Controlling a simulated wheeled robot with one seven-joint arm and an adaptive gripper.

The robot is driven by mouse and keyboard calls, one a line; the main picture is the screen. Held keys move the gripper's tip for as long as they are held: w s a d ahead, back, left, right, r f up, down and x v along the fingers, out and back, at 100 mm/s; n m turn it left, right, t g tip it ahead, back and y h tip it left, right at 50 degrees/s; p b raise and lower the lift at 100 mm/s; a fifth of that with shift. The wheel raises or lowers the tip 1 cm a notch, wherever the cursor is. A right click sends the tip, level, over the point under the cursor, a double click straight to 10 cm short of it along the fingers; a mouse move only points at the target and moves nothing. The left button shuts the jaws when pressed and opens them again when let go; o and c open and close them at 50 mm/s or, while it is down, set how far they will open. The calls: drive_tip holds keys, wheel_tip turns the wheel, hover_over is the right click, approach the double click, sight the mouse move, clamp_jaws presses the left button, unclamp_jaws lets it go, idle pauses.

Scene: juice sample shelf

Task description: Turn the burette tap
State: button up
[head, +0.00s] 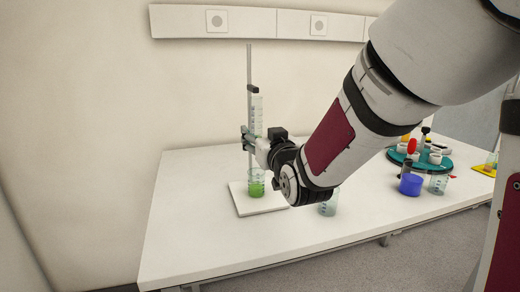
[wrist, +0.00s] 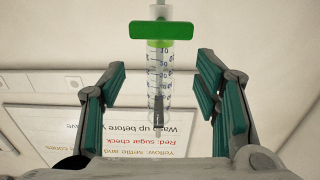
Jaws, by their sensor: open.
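The burette (head: 257,112) is a clear graduated tube held upright on a stand rod (head: 249,70) in the head view. In the wrist view its tube (wrist: 160,75) runs down the middle, with the tap's green bar handle (wrist: 163,30) crossing it near the top, lying crosswise. My gripper (wrist: 161,80) is open, with one finger on each side of the tube and clear of it. The tap handle shows above the fingertips in the picture, and nothing is held. In the head view my gripper (head: 262,146) is at the burette's lower part and hides the tap.
A beaker with green liquid (head: 256,186) stands on the white stand base (head: 262,206) below the burette. A clear beaker (head: 328,206) is by my wrist. A blue cup (head: 411,184) and a teal round tray (head: 433,165) are to the right. The table's front left is clear.

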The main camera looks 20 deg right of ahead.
sight(258, 110)
wheel_tip(258, 110, up, 6)
drive_tip(key=shift+f, duration=0.1)
idle(0.4)
drive_tip(key=s+f+g, duration=0.5)
drive_tip(key=s, duration=0.9)
drive_tip(key=s+f+g, duration=0.6)
drive_tip(key=s, duration=0.7)
drive_tip(key=s+f+g, duration=0.5)
drive_tip(key=s, duration=0.9)
wheel_tip(258, 110, up, 15)
drive_tip(key=t+p, duration=0.2)
drive_tip(key=p, duration=1.1)
drive_tip(key=shift+s+d+f+p, duration=0.15)
drive_tip(key=shift+s+p, duration=0.05)
drive_tip(key=shift+p, duration=0.1)
